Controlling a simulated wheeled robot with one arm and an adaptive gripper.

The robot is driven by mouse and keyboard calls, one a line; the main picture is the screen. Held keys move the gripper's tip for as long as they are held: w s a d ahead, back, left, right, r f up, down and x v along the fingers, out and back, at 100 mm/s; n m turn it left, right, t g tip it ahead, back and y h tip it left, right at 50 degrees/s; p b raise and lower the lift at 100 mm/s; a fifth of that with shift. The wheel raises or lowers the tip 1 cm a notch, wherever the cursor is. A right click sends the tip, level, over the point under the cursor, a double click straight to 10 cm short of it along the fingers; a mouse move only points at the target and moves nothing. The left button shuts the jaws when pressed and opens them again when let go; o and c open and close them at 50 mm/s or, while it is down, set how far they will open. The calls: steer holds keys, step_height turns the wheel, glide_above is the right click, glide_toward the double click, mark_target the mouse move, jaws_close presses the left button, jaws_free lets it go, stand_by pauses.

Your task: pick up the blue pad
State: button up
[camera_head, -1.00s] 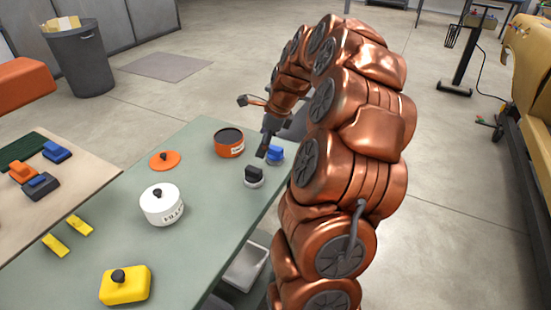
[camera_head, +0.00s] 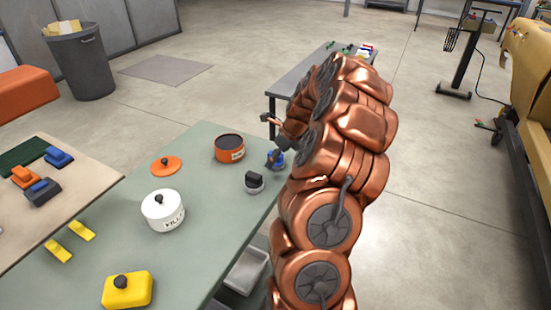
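A small blue pad (camera_head: 279,161) sits at the far right edge of the grey-green table (camera_head: 212,190), just right of a grey pad with a black handle (camera_head: 255,182). My gripper (camera_head: 272,160) points down right at the blue pad and covers part of it. My copper arm hides the area to its right. The fingertips are small and dark, and I cannot tell whether they are open or closed around the pad.
An orange pot (camera_head: 229,149) stands close left of my gripper. An orange lid (camera_head: 165,166), a white pot (camera_head: 163,212), a yellow dish (camera_head: 127,290) and yellow pieces (camera_head: 81,231) are on the table. A white bin (camera_head: 246,270) is below the table edge.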

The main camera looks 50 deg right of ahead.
steer(key=shift+w+f, duration=0.3)
steer(key=shift+f, duration=0.3)
steer(key=c, duration=1.4)
steer(key=shift+r+b, duration=0.65)
steer(key=shift+r, duration=1.05)
steer(key=s+a+b, duration=0.1)
steer(key=s+a, duration=0.1)
steer(key=s, duration=0.2)
steer(key=s+a+r+b, duration=0.1)
steer(key=s+a, duration=0.2)
steer(key=s, duration=0.2)
steer(key=s+a+b, duration=0.1)
steer(key=s+a, duration=0.1)
steer(key=s, duration=0.3)
steer(key=shift+s+a+r+b, duration=0.1)
steer(key=shift+a+r+b, duration=0.2)
steer(key=shift+a, duration=0.05)
steer(key=o, duration=0.7)
steer(key=c, duration=0.4)
